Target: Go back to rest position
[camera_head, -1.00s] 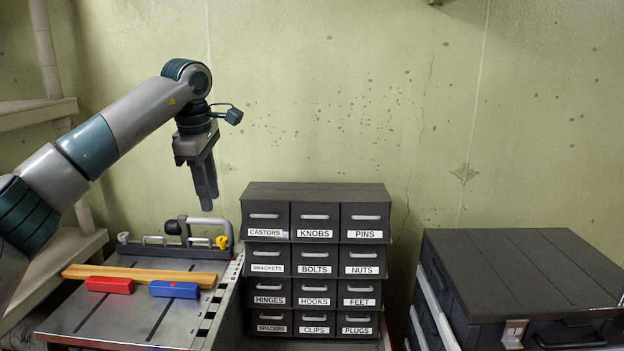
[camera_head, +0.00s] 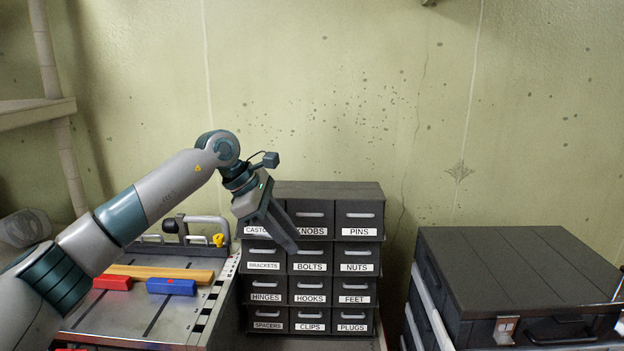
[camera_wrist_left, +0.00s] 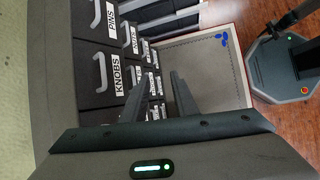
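My left gripper (camera_head: 287,240) is in front of the upper left part of the dark drawer cabinet (camera_head: 325,190) in the head view, tilted down to the right. It partly covers the drawers labelled CASTORS and KNOBS. In the left wrist view its two fingers (camera_wrist_left: 160,82) stand apart with nothing between them, so it is open and empty. Cabinet drawers (camera_wrist_left: 98,70) show to the left of the fingers there. I cannot tell whether the gripper touches the cabinet. My right gripper is in neither view.
A workbench (camera_head: 185,325) at left carries a red block (camera_head: 112,282), a blue block (camera_head: 172,287), a wooden strip (camera_head: 160,273) and a clamp (camera_head: 208,222). A large dark toolbox (camera_head: 520,270) stands at right. Free air lies above the cabinet and toolbox.

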